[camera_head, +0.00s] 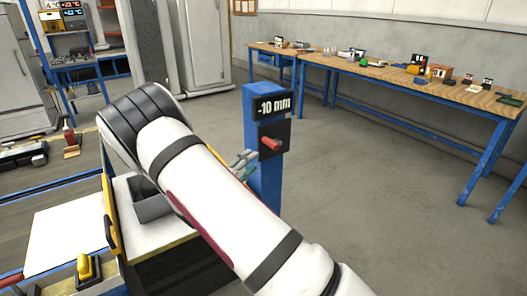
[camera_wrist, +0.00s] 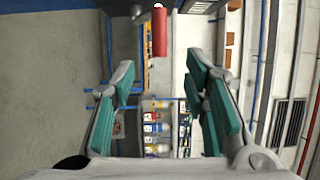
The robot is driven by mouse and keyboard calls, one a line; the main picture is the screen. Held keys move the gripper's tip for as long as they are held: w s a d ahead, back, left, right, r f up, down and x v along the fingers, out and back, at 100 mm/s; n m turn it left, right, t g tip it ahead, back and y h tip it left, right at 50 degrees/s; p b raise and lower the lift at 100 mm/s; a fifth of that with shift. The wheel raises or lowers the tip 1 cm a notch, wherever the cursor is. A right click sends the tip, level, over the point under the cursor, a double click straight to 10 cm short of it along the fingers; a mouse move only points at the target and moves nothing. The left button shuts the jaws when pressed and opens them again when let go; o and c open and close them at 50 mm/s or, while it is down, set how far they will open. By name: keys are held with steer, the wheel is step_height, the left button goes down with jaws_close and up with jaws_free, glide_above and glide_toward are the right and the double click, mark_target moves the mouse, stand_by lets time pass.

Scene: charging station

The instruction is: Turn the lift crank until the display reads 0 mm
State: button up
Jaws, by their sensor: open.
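The lift display (camera_head: 273,106) on top of the blue post (camera_head: 264,195) reads -10 mm. Below it, on a dark plate, is the lift crank with a red handle (camera_head: 270,144). In the wrist view the red crank handle (camera_wrist: 159,32) shows at the top, ahead of and between the fingers. My gripper (camera_head: 243,164) is just left of the post, beside the crank, partly hidden by my arm. In the wrist view my gripper (camera_wrist: 162,85) is open, its green-padded fingers apart with nothing between them. It does not touch the handle there.
A long wooden workbench (camera_head: 440,88) with small items runs along the back wall. The floor right of the post is clear.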

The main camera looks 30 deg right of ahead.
mark_target(269, 146)
steer(key=b+x, duration=0.1)
steer(key=x, duration=1.2)
steer(key=shift+w+d, duration=0.15)
steer(key=shift+w, duration=0.15)
jaws_close()
